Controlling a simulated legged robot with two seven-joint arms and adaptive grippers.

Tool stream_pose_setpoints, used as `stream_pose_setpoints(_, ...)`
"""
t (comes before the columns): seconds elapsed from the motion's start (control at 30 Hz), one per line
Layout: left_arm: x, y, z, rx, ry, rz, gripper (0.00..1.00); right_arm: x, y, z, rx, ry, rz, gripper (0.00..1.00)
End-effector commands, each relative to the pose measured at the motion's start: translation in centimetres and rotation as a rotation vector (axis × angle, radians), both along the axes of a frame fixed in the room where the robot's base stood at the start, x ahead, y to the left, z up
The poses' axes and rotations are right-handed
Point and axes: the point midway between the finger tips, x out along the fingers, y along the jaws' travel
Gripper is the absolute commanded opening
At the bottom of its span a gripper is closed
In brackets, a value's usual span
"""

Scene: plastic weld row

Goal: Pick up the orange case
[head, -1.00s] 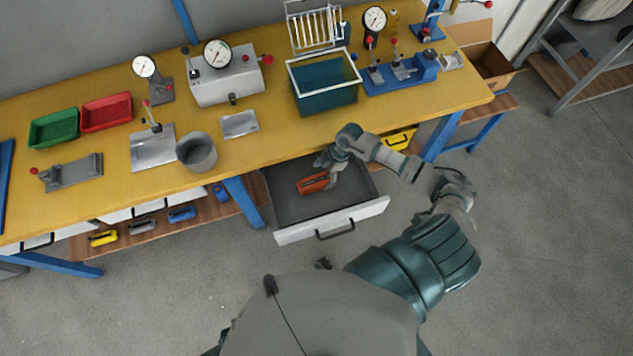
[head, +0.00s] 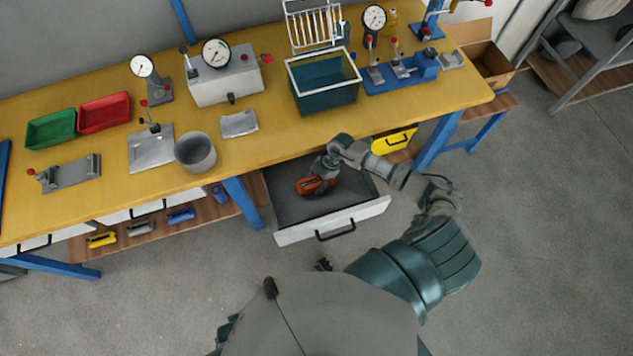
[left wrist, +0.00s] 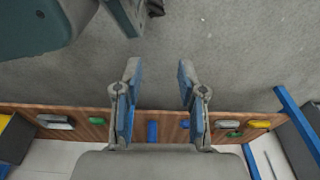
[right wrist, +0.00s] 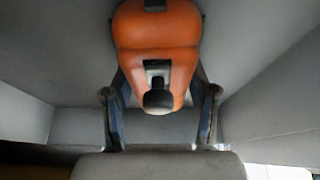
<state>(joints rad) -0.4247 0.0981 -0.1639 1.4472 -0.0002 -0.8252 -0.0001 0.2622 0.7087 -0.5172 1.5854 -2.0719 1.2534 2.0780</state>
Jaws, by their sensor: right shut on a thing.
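The orange case (head: 311,186) lies in the open grey drawer (head: 345,208) under the workbench. My right gripper (head: 321,179) reaches down into the drawer and covers part of the case. In the right wrist view the orange case (right wrist: 157,50), with dark fittings, sits between the two fingers of my right gripper (right wrist: 160,108), which is shut on it. I cannot tell whether the case is clear of the drawer floor. My left gripper (left wrist: 157,85) shows in the left wrist view with its fingers apart and nothing between them.
The yellow workbench (head: 270,148) overhangs the back of the drawer. A grey cup (head: 195,152) and a teal bin (head: 328,92) stand on it. A lower shelf (head: 155,229) holds several small coloured cases. The floor in front is clear.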

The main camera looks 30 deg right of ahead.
Motion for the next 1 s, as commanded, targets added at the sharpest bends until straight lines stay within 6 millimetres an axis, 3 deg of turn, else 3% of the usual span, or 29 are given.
stream_pose_setpoints(0.27,0.1,0.0,0.2,0.0,-0.006,0.0,0.4,0.0,-0.1,0.9,0.001,-0.001,0.001,0.21)
stream_pose_setpoints(0.7,-3.2,0.5,-2.8,0.001,0.018,-0.006,0.4,0.1,-0.1,9.1,0.0,-0.002,0.0,0.21)
stream_pose_setpoints(1.0,-3.6,0.6,-3.2,0.002,0.018,-0.007,0.4,0.0,0.0,10.0,0.001,0.001,0.0,0.21)
